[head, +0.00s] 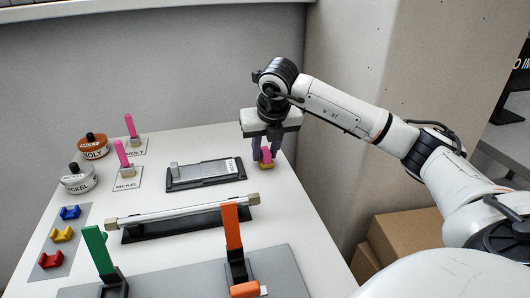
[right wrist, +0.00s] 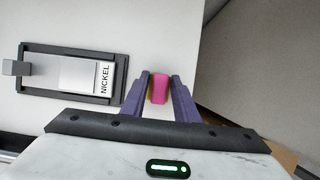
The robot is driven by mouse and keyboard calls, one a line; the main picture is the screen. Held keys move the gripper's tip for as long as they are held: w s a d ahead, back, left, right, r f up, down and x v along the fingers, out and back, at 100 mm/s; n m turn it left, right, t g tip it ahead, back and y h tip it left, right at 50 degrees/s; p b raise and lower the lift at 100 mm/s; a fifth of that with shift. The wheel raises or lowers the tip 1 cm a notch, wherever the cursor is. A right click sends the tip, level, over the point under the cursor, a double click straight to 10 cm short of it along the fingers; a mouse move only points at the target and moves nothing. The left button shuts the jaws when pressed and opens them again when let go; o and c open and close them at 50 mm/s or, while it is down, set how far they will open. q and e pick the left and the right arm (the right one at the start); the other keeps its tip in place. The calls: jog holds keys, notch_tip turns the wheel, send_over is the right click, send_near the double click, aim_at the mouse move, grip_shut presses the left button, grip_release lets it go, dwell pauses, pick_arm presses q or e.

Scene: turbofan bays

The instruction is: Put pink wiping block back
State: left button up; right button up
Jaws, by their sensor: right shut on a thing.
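The pink wiping block (head: 266,153) has a yellowish lower part and is between the fingers of my right gripper (head: 266,152). In the right wrist view the pink block (right wrist: 159,88) sits between the two purple fingers (right wrist: 160,92), which are shut on it. The block is close to the right edge of the white table, right of the dark tray marked NICKEL (head: 206,174). I cannot tell whether its underside touches the table. My left gripper is not in view.
Pots marked MOLY (head: 94,147) and NICKEL (head: 78,178), and two pink-handled tools (head: 122,153), stand at the left. A metal rod (head: 180,210) lies across a black holder. Green (head: 97,248) and orange (head: 231,225) upright levers are in front. A wall pillar (head: 345,130) rises beyond the table's right edge.

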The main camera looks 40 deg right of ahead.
jog(key=shift+f, duration=0.35)
jog(key=o, duration=0.9)
jog(key=shift+r, duration=0.15)
jog(key=v, duration=1.2)
jog(key=shift+p, duration=0.4)
